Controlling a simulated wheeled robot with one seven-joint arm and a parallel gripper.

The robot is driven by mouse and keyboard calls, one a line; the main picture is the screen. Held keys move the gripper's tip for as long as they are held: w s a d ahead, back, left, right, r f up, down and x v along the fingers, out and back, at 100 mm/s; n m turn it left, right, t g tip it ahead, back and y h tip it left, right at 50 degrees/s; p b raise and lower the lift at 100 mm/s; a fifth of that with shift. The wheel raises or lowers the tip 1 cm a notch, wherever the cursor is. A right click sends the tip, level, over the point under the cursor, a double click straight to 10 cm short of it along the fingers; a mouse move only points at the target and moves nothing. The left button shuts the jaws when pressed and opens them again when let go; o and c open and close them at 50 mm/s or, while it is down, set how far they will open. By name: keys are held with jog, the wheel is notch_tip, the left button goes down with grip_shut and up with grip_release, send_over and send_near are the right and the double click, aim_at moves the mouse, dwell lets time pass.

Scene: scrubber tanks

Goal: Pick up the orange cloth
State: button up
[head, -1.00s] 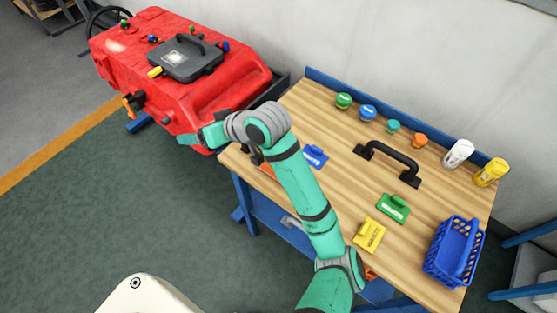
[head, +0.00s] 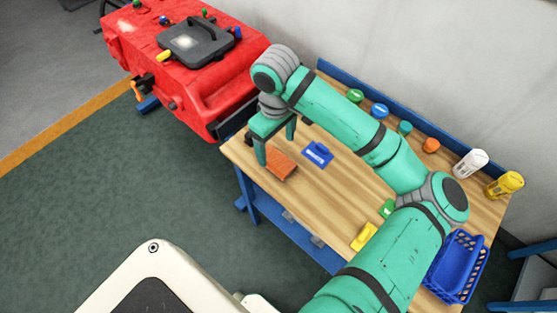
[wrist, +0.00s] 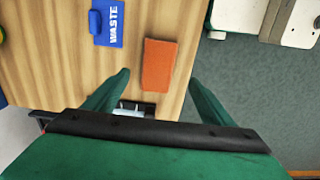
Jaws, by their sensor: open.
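The orange cloth (head: 281,165) lies flat as a small rectangle on the wooden bench, near its front left edge. It also shows in the wrist view (wrist: 158,64), beyond the fingertips and roughly between their lines. My gripper (head: 276,147) is open and empty, its fingers pointing down near the left end of the bench, just beside the cloth. In the wrist view my gripper's two fingers (wrist: 158,80) stand apart with the cloth ahead of them. I cannot tell how high the fingertips are above the bench.
A blue WASTE tag (head: 317,153) lies right of the cloth. A yellow tag (head: 364,237) and a blue basket (head: 440,285) are farther right. Several round-topped items, including an orange one (head: 431,146), line the back. The red scrubber (head: 200,60) stands behind left.

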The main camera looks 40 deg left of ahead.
aim_at(277, 160)
jog(key=shift+f, duration=1.6)
jog(key=shift+w+a+f, duration=0.1)
jog(key=shift+w+f, duration=0.05)
jog(key=shift+f, duration=1.1)
jog(key=shift+w+f, duration=0.1)
jog(key=shift+f, duration=1.15)
jog(key=c, duration=1.2)
